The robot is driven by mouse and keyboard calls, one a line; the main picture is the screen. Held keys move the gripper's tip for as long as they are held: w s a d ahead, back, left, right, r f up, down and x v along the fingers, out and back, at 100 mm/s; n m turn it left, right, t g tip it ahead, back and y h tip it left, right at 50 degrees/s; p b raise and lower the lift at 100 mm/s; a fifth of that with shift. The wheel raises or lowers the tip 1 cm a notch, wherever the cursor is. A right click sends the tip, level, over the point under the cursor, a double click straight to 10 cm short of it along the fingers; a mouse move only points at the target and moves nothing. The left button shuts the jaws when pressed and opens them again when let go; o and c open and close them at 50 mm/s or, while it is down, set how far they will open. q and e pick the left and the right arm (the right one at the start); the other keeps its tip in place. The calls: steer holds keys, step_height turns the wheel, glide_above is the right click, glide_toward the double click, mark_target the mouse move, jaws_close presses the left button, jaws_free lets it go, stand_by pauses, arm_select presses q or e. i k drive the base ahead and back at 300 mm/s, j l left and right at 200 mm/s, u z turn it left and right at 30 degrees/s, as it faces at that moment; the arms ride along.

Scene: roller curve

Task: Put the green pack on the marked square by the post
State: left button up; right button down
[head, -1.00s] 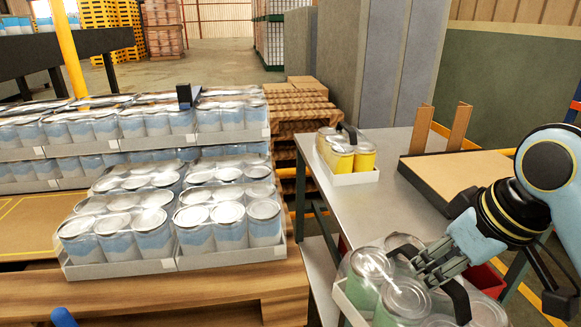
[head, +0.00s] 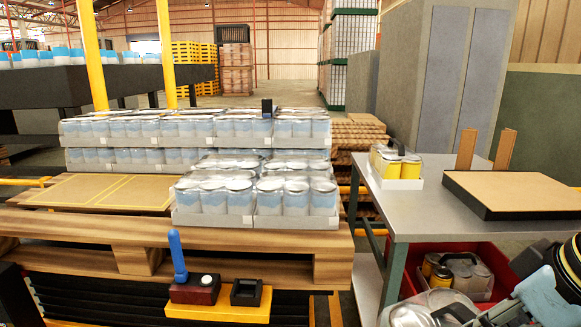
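The green pack (head: 412,314) is at the bottom right, cut off by the picture's edge. Its shiny can lids and dark handle show, in front of the steel table. My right gripper (head: 488,316) is at its handle and appears shut on it; the fingertips are partly cut off. A tan board (head: 75,185) with yellow lines lies on the wooden pallet at left. Yellow posts (head: 166,52) rise behind it. I cannot tell which outline is the marked square. My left gripper is not in view.
Trays of blue-and-white cans (head: 255,200) stand on the pallet (head: 290,238), right of the bare board. The steel table (head: 440,212) carries a yellow pack (head: 397,167) and a tan-topped block (head: 515,190). A red bin (head: 405,277) holding packs sits below. A control box (head: 215,300) with a blue stick is in front.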

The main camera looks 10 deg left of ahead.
mark_target(75, 191)
steer(key=k+u, duration=0.15)
steer(key=u, duration=1)
steer(key=i+j+u, duration=0.3)
steer(key=i+u, duration=0.35)
steer(key=i, duration=0.1)
